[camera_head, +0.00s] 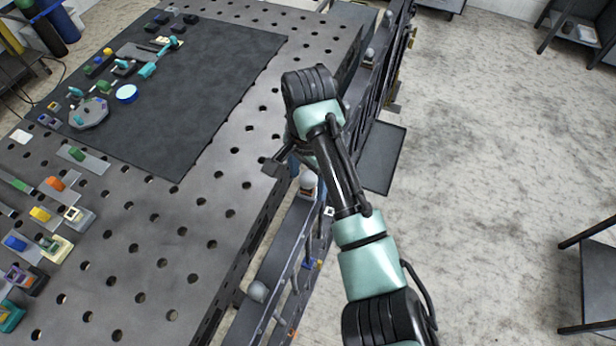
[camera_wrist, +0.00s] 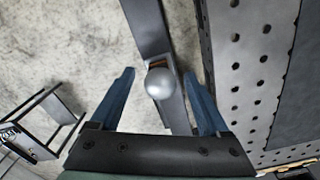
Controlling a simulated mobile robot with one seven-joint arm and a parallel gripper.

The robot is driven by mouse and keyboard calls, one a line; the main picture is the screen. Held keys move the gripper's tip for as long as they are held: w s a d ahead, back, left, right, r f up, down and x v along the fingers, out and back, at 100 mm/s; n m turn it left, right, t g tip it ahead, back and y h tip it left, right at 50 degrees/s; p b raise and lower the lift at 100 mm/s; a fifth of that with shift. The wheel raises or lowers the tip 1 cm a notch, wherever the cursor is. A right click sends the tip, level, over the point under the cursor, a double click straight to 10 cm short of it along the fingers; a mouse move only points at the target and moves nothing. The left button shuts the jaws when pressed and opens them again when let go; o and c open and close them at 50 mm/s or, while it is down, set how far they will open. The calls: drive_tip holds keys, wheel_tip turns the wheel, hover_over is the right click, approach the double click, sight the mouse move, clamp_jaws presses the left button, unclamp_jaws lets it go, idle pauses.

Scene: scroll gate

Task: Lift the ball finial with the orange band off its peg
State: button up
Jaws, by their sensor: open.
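A grey ball finial (camera_wrist: 160,84) sits on the dark top rail of the gate in the wrist view, with a bit of orange showing at its edge. In the head view a pale ball finial (camera_head: 307,181) with a reddish-orange band stands on the rail beside my gripper, partly hidden by the arm. My gripper (camera_wrist: 159,74) is open, with one blue finger on each side of the ball and visible gaps between. The peg is hidden under the ball. In the head view the fingers are mostly hidden behind my wrist.
Other plain grey ball finials (camera_head: 258,291) stand along the gate rail, one farther back (camera_head: 369,55). The perforated metal table (camera_head: 235,165) runs close along the gate's left side, with many small parts on it. Open floor (camera_head: 490,150) lies to the right.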

clamp_jaws()
idle(0.4)
drive_tip(key=shift+w+r, duration=0.1)
